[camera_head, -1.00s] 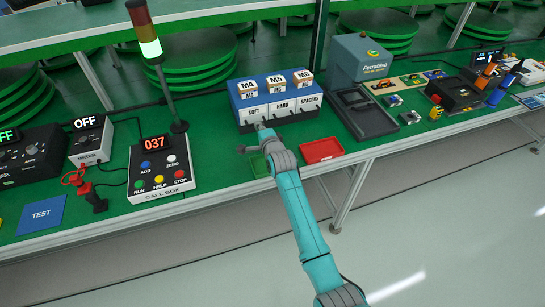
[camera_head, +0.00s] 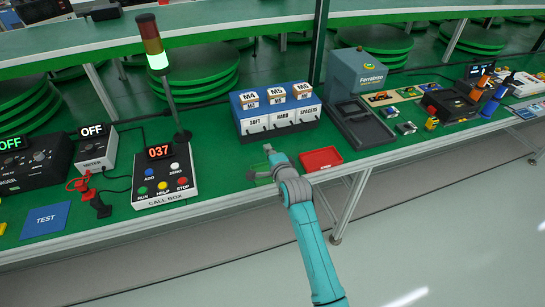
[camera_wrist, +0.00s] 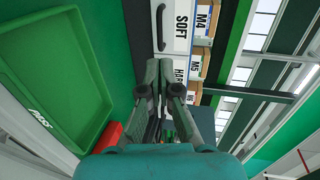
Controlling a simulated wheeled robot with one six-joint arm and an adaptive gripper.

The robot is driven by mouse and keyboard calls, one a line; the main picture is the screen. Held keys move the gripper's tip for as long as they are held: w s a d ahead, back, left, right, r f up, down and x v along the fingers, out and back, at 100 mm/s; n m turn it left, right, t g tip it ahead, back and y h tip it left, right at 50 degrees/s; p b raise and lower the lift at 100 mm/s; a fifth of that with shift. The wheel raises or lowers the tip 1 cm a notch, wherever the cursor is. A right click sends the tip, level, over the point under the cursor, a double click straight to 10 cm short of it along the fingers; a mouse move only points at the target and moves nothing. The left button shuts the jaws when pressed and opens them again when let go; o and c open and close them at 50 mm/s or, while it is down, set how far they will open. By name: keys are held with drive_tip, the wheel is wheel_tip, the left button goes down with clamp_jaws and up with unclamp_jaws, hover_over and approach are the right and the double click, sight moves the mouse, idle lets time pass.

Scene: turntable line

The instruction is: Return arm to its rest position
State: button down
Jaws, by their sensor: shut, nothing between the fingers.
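My teal arm (camera_head: 314,250) reaches up from the lower right over the bench edge. My gripper (camera_head: 267,149) is by the green tray (camera_head: 256,173), in front of the bin unit (camera_head: 275,123) and apart from it. In the wrist view the gripper's fingers (camera_wrist: 161,68) are together with nothing held between them. The bin unit's SOFT drawer face (camera_wrist: 181,36) shows beyond them, and the green tray marked PASS (camera_wrist: 97,72) lies to the left. My arm partly hides the green tray in the head view.
A red tray (camera_head: 322,151) sits right of my gripper. The call box (camera_head: 163,191) and lit signal tower (camera_head: 154,48) stand left. A dark tray (camera_head: 363,132) and a Ferrabino box (camera_head: 352,78) are at right. The floor in front is clear.

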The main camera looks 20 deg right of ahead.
drive_tip(key=s+f+n, duration=0.3)
drive_tip(key=s, duration=0.8)
drive_tip(key=s+f+n, duration=0.2)
drive_tip(key=s+f, duration=0.2)
drive_tip(key=s, duration=0.7)
drive_tip(key=s+f+n, duration=0.3)
drive_tip(key=s, duration=0.8)
drive_tip(key=s+r+n, duration=0.3)
drive_tip(key=s+r, duration=0.1)
drive_tip(key=s, duration=0.5)
drive_tip(key=s+a+r+n, duration=0.1)
drive_tip(key=s+r+n, duration=0.2)
drive_tip(key=s, duration=0.6)
drive_tip(key=s+r+n, duration=0.3)
drive_tip(key=s+r, duration=0.1)
drive_tip(key=s, duration=0.5)
drive_tip(key=shift+s+a+r+n+g, duration=0.15)
drive_tip(key=shift+s+r+n+g, duration=0.15)
drive_tip(key=shift+r+n, duration=0.1)
drive_tip(key=c, duration=1.9)
unclamp_jaws()
